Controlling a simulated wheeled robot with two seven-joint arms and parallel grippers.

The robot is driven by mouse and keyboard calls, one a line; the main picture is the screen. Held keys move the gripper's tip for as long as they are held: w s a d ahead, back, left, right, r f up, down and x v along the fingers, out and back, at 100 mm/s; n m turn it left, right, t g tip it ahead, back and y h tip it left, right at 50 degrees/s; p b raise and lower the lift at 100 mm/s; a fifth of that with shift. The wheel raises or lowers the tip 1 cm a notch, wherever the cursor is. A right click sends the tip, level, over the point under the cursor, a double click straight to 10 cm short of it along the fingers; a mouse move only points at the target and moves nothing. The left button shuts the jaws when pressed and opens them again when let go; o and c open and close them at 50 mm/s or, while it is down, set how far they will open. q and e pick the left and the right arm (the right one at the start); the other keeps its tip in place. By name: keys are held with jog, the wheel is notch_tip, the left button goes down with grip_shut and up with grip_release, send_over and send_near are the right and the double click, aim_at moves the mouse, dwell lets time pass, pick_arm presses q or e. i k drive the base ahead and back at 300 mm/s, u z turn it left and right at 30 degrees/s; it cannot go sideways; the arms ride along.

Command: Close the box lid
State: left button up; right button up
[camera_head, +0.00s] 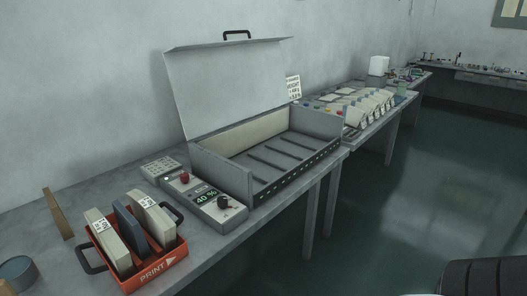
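A large grey box (255,187) sits on the table against the wall. Its lid (226,88) stands open, raised up from the back edge. A black handle (237,34) is on the lid's top edge. The box's inside shows several dark strips across a grey floor (285,158), with no loose items visible in it. Neither of my grippers is in view. A black ribbed part and a white part at the lower right corner are cut off by the frame, and I cannot tell whether they are mine.
A control panel (205,200) with a red knob and a "40 %" display adjoins the box's left side. An orange "PRINT" crate (155,272) holding upright blocks stands front left. Several pale pieces (365,102) lie on the table beyond. Open green floor (400,210) lies right.

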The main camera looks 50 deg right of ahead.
aim_at(215, 86)
jog(key=i, duration=0.35)
jog(key=z, duration=1.1)
